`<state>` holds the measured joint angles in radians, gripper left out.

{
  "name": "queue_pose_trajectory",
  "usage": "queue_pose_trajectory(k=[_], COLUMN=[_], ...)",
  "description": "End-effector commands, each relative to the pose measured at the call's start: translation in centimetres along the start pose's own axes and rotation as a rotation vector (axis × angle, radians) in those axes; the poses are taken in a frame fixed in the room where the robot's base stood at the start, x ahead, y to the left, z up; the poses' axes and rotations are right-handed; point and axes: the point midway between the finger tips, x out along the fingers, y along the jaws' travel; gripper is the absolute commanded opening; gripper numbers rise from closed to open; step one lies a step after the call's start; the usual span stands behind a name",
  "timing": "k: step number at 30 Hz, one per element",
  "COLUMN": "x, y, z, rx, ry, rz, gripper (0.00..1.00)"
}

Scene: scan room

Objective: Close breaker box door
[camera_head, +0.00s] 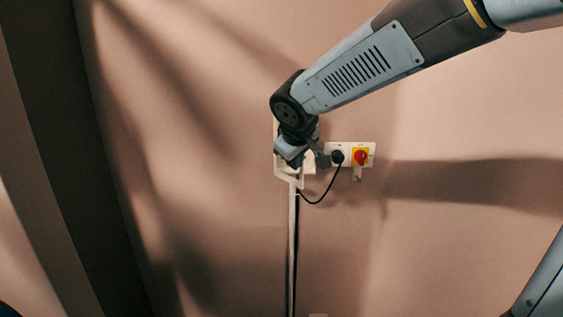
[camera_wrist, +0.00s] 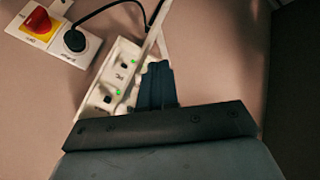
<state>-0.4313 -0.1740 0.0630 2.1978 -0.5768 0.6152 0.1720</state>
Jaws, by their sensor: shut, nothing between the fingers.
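The breaker box (camera_wrist: 122,58) is a white wall unit with small dark switches and green lights, exposed in the wrist view. Its door (camera_wrist: 153,35) appears as a thin pale strip standing out from the box, seen nearly edge-on, so it is open. My gripper (camera_wrist: 158,66) is shut and empty, with its dark fingertips beside the door and the box's edge; I cannot tell whether they touch. In the head view, my gripper (camera_head: 296,157) covers much of the breaker box (camera_head: 309,167), and the pale door (camera_head: 286,178) shows at its left and lower edge.
A white plate to the right of the box in the head view carries a black round plug (camera_head: 338,156) and a red knob on yellow (camera_head: 361,157). A black cable (camera_head: 325,194) loops below. A pale vertical conduit (camera_head: 292,240) runs down the wall. The surrounding wall is bare.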

Motion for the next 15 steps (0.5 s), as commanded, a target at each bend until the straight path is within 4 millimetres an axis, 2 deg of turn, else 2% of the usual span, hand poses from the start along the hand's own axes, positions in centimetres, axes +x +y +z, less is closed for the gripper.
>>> queue_pose_trajectory(k=[12, 15], x=[0.8, 0.9], y=[4.6, 4.8], z=[1.8, 1.8], rx=[0.008, 0.006], ry=[0.0, 0.002], rz=[0.01, 0.009], gripper=[0.0, 0.0])
